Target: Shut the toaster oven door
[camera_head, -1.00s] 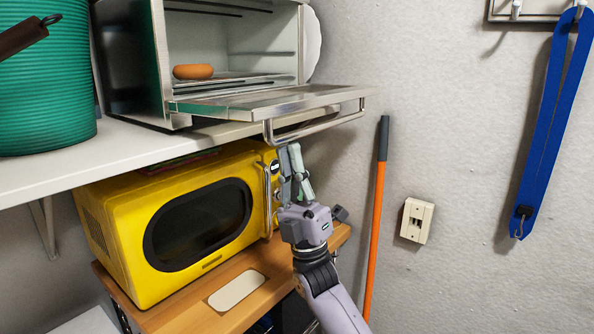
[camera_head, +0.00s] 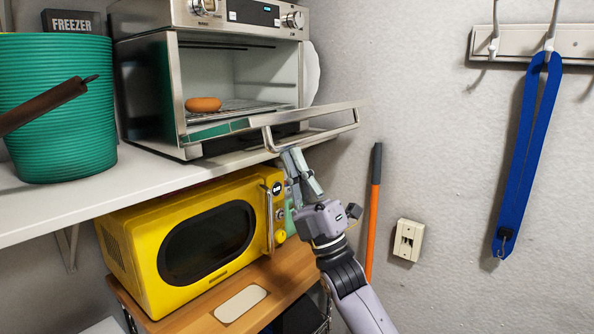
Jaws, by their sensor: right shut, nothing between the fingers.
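The toaster oven (camera_head: 145,90) is a silver box on the white shelf. Its door (camera_head: 235,122) is hinged at the bottom and stands open toward me, with its outer edge tilted a little up. The door's bar handle (camera_head: 312,137) sticks out along that edge. My right gripper (camera_head: 291,156) is shut and empty, with its fingertips just under the handle's left end; I cannot tell whether they touch it. An orange-brown food item (camera_head: 204,104) lies on the rack inside the oven. My left gripper is not in view.
A yellow microwave (camera_head: 140,235) stands on a wooden surface (camera_head: 285,275) below the shelf (camera_head: 60,210). A green ribbed bucket (camera_head: 60,120) stands left of the oven. An orange-handled pole (camera_head: 372,225) leans at the wall, right of my arm. A blue strap (camera_head: 520,180) hangs farther right.

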